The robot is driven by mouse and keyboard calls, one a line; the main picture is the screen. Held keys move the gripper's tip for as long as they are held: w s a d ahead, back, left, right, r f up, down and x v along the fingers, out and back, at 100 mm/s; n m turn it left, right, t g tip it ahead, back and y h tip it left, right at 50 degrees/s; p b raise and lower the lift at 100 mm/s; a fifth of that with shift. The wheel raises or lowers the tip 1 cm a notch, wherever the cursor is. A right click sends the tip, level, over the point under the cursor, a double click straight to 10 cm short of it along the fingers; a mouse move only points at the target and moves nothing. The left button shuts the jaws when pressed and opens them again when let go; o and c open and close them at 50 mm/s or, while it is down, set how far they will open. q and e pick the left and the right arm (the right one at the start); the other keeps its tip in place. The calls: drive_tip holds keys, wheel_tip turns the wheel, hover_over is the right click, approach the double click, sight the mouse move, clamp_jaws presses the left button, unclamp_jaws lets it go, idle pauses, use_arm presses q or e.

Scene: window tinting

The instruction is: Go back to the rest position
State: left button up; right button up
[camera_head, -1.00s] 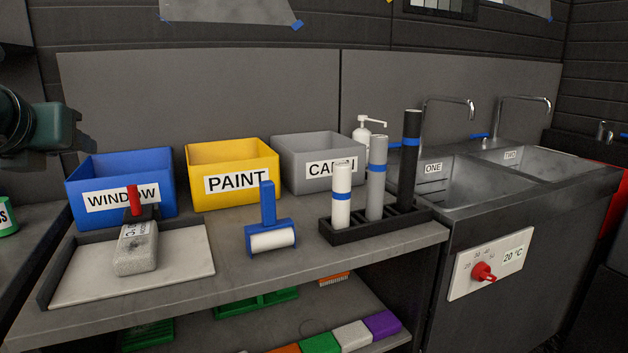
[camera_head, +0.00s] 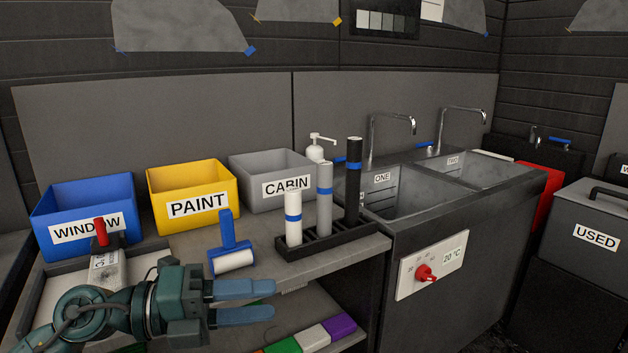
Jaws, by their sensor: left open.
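My left gripper (camera_head: 245,302) reaches in from the lower left, in front of the bench edge. Its two blue fingers are parallel, apart and empty, pointing right. My left arm covers part of the white board (camera_head: 38,297) and of the grey block tool with a red knob (camera_head: 101,233) that lies on it. A blue roller (camera_head: 231,245) lies on the bench just behind the gripper, apart from it. My right gripper is not in view.
Blue WINDOW (camera_head: 86,222), yellow PAINT (camera_head: 193,192) and grey CABIN (camera_head: 272,180) bins line the bench back. Several film rolls stand in a black rack (camera_head: 330,240). Sinks (camera_head: 425,185) are to the right, with a USED bin (camera_head: 594,232) beyond. Coloured blocks lie on the lower shelf.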

use_arm(q)
drive_tip(key=a+f+n+t+y+p, duration=0.25)
drive_tip(key=f+n+t+y, duration=0.35)
drive_tip(key=n, duration=0.7)
drive_tip(key=a+f+n+t+y+p, duration=0.3)
drive_tip(key=n+t, duration=0.4)
drive_tip(key=n, duration=0.6)
drive_tip(key=s+f+n+g+y+p, duration=0.1)
drive_tip(key=s+f+n+g+y, duration=0.1)
drive_tip(key=s+f, duration=0.4)
drive_tip(key=s+f+n+g+y+p, duration=0.2)
drive_tip(key=s+f+n+g, duration=0.2)
drive_tip(key=f, duration=0.6)
drive_tip(key=shift+s+a+f+n+g, duration=0.3)
drive_tip(key=shift+s+n, duration=0.4)
drive_tip(key=shift+s, duration=0.4)
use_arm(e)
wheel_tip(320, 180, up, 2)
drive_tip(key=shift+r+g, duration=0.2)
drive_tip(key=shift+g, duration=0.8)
